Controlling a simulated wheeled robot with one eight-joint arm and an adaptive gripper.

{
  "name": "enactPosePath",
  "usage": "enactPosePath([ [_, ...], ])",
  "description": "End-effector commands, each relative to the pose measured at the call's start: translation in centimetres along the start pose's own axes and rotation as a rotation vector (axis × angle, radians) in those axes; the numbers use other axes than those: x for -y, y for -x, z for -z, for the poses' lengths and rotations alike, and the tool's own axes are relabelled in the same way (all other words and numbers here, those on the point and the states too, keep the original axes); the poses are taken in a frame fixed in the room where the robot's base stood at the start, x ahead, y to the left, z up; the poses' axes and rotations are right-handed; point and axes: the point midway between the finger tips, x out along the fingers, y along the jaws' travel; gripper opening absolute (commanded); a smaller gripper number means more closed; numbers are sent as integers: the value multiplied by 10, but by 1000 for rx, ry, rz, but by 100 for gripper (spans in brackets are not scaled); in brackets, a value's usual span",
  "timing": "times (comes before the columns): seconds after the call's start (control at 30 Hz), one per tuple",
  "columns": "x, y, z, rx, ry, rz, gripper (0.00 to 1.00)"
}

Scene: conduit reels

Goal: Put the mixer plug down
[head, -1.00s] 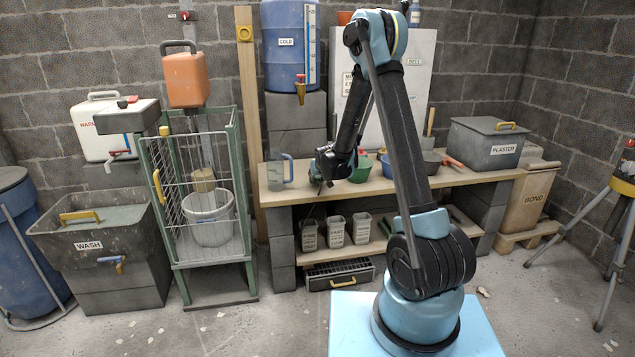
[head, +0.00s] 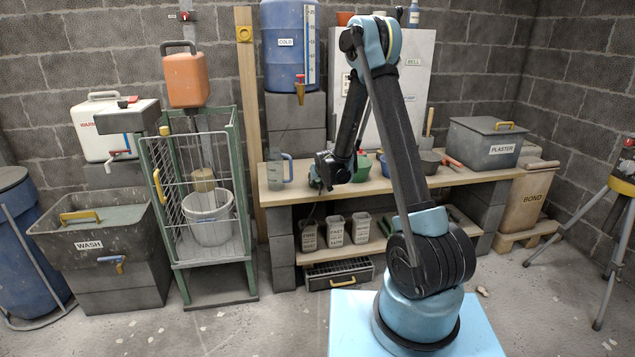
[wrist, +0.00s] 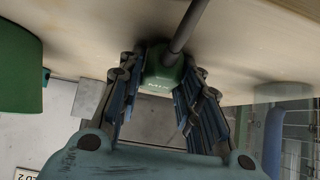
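The mixer plug (wrist: 163,72) is a small dark green block with pale lettering, seen in the wrist view with a thick grey cable running up from it. My gripper (wrist: 163,80) has its two blue-padded fingers on either side of the plug, close against it. The pale wooden bench top (wrist: 90,30) lies just beyond the plug; I cannot tell whether they touch. In the head view my gripper (head: 318,184) is low over the left part of the bench, and the plug is too small to make out.
A clear jug (head: 279,172) with a blue handle stands left of my gripper. Several grey tubs (head: 334,230) stand on the shelf below. A plaster box (head: 484,142) is farther right.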

Motion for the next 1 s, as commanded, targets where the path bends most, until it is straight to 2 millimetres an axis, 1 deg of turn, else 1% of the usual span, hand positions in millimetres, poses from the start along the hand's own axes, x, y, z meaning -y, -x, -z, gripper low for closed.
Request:
enactPosePath([
  [0.03, 0, -2, -5, 14, -1, -1, 43],
  [0.07, 0, -2, -6, 14, -1, -1, 50],
  [0.1, 0, -2, -6, 15, -1, -1, 52],
  [0.77, 1, 2, -5, 13, -1, 0, 52],
  [0.93, 1, 11, 5, 10, -1, 0, 52],
  [1.0, 1, 19, 5, 10, 0, 0, 52],
])
